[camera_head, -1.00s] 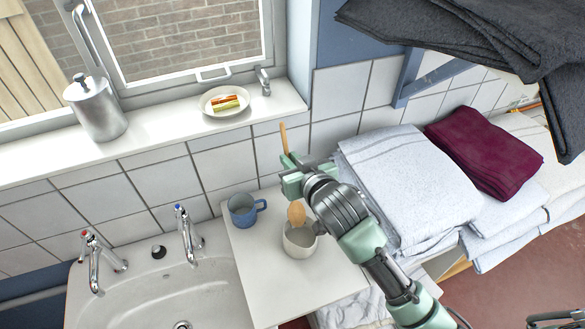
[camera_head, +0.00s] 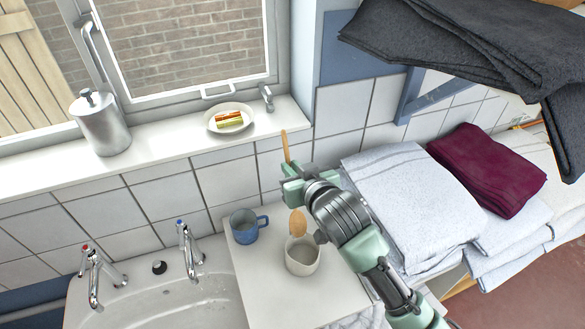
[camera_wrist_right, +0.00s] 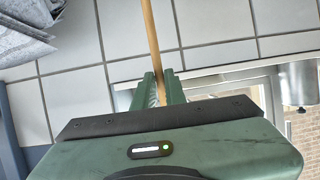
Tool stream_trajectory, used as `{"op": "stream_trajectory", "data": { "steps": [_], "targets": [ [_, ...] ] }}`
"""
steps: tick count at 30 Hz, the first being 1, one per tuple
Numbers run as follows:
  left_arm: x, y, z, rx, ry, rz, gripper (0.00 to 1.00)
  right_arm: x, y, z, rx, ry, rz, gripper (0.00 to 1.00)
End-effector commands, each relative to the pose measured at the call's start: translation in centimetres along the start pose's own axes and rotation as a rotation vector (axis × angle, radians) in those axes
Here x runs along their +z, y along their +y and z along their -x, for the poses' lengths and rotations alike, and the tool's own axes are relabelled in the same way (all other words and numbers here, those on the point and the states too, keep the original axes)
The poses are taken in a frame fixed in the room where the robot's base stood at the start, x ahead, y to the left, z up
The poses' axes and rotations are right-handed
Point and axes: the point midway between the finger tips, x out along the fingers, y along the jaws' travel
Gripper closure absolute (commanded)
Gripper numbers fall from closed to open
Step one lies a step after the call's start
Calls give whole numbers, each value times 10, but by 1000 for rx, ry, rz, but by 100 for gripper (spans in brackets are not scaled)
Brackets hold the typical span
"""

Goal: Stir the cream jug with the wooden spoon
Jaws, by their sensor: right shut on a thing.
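The wooden spoon (camera_head: 298,223) is held with its handle up and its bowl down, at the back rim of the cream jug. I cannot tell whether the bowl's tip dips inside. The cream jug (camera_head: 302,259) is a pale round pot standing upright on the white worktop (camera_head: 262,292). My right gripper (camera_head: 291,177) is above and behind the jug, shut on the spoon's handle. In the right wrist view, the handle (camera_wrist_right: 151,38) runs between the green fingertips (camera_wrist_right: 158,90). My left gripper is not in view.
A blue mug (camera_head: 244,228) stands left of the jug. The sink (camera_head: 165,302) with two taps is further left. Folded white towels (camera_head: 412,195) are stacked at right, near my right arm. A plate of food (camera_head: 229,118) and a metal canister (camera_head: 101,124) stand on the sill.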

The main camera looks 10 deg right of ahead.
Motion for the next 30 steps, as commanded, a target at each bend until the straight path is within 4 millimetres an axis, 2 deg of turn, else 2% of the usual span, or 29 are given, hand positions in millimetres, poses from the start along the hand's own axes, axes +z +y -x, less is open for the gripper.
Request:
{"op": "stream_trajectory", "data": {
  "steps": [8, 22, 30],
  "targets": [
    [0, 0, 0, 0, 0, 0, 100, -4, 0, 1, 0, 1, -1, 100],
    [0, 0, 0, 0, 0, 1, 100, -44, -1, 18, -1, 2, -1, 100],
    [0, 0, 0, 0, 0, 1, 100, -46, -1, 19, 0, 0, 0, 100]
  ]
}}
